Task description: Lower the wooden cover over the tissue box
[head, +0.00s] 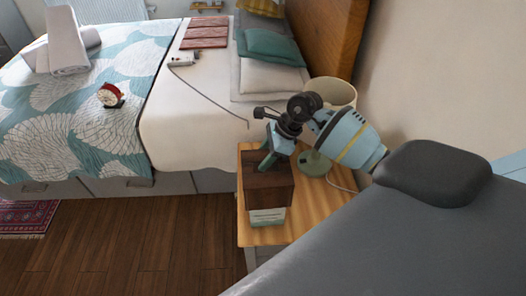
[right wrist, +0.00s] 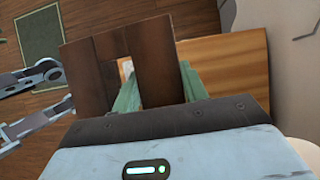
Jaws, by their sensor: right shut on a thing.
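The dark brown wooden cover (head: 268,190) is around the upper part of the tissue box, over the front of the nightstand. The tissue box's pale, green-labelled lower part (head: 267,216) shows below the cover's edge; the rest is hidden inside. My right gripper (head: 272,160) is shut on the cover from above, its green fingers at the top. In the right wrist view, the cover's top (right wrist: 95,72) shows a slot with something white inside, between my green fingers. I cannot tell whether the box's base touches the nightstand. My left gripper is not in view.
The wooden nightstand (head: 295,225) has bare top to the right of the cover. A lamp with a green base (head: 314,163) and cream shade (head: 333,92) stands close behind my gripper. The bed (head: 190,135) is at left, holding a red clock (head: 110,95).

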